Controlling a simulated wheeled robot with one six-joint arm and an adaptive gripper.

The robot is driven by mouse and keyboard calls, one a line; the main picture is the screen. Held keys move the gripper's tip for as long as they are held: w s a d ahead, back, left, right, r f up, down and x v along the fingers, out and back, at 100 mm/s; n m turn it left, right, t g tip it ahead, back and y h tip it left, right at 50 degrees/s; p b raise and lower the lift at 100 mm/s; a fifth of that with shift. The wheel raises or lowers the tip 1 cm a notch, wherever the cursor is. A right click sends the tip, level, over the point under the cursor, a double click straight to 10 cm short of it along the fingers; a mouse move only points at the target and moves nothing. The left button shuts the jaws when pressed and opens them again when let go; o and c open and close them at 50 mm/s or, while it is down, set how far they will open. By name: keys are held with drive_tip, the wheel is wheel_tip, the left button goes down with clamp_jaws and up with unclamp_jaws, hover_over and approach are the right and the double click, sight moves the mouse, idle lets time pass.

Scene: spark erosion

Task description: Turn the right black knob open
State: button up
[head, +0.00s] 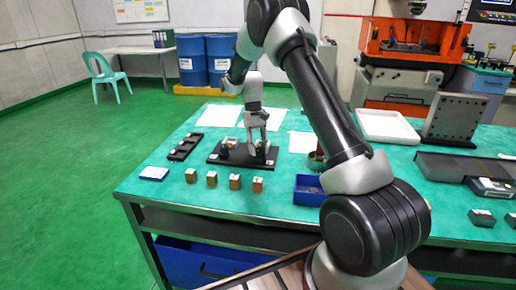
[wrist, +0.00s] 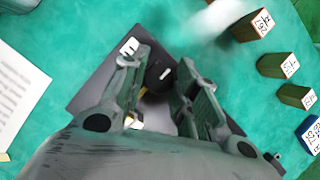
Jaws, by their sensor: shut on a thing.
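A black plate (head: 240,161) lies on the green table in the head view. It also shows in the wrist view (wrist: 92,85), tilted in the picture. My gripper (head: 259,150) points down over the plate's right part. In the wrist view its two fingers (wrist: 162,88) stand on either side of the right black knob (wrist: 158,73), which has a white mark on top. The gripper is shut on this knob; the fingers hide parts of its sides. Another dark knob (head: 224,151) stands on the plate's left part in the head view.
Several small brown blocks (head: 235,182) stand in a row in front of the plate. A dark tray (head: 185,147) lies to its left, a blue bin (head: 309,189) to its right. White sheets (head: 218,116) lie behind. A blue-edged box (head: 154,173) sits near the table's left edge.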

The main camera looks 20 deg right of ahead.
drive_tip(key=o, duration=1)
drive_tip(key=v, duration=1.2)
